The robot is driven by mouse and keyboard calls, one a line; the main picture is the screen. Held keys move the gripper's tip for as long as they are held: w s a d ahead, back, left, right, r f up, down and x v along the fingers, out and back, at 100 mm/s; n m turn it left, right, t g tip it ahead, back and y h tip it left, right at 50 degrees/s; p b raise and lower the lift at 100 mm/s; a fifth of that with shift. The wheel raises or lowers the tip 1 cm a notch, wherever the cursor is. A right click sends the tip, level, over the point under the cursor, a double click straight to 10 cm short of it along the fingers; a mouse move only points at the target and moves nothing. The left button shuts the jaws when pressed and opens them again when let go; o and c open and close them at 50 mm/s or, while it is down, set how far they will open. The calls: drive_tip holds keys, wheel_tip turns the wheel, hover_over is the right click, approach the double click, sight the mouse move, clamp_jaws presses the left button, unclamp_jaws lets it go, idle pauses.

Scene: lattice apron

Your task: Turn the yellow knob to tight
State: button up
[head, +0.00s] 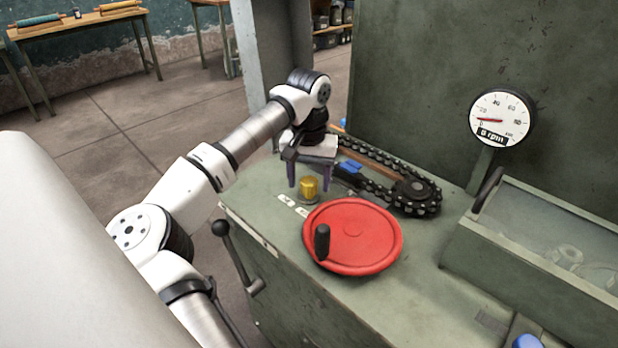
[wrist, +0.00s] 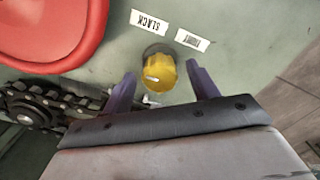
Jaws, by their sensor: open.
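The yellow knob (head: 309,188) stands on the green machine top, left of the red handwheel. In the wrist view the knob (wrist: 160,73) shows a short white mark on its face, toward the picture's left. A SLACK label (wrist: 151,21) and a TIGHT label (wrist: 191,40) lie beyond it, upside down; TIGHT is on the right. My gripper (head: 309,182) is open above the knob. In the wrist view its purple fingers (wrist: 161,70) are on either side of the knob, with a visible gap at each side. I cannot tell that either finger touches it.
The red handwheel (head: 360,238) with its black handle is close to the knob. A chain and sprocket (head: 415,190) lie behind it. A black-knobbed lever (head: 236,258) stands at the front side. A gauge (head: 502,118) reads 0 rpm. A clear-lidded box (head: 545,235) is at right.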

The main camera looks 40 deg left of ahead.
drive_tip(key=shift+f, duration=0.1)
drive_tip(key=c, duration=1)
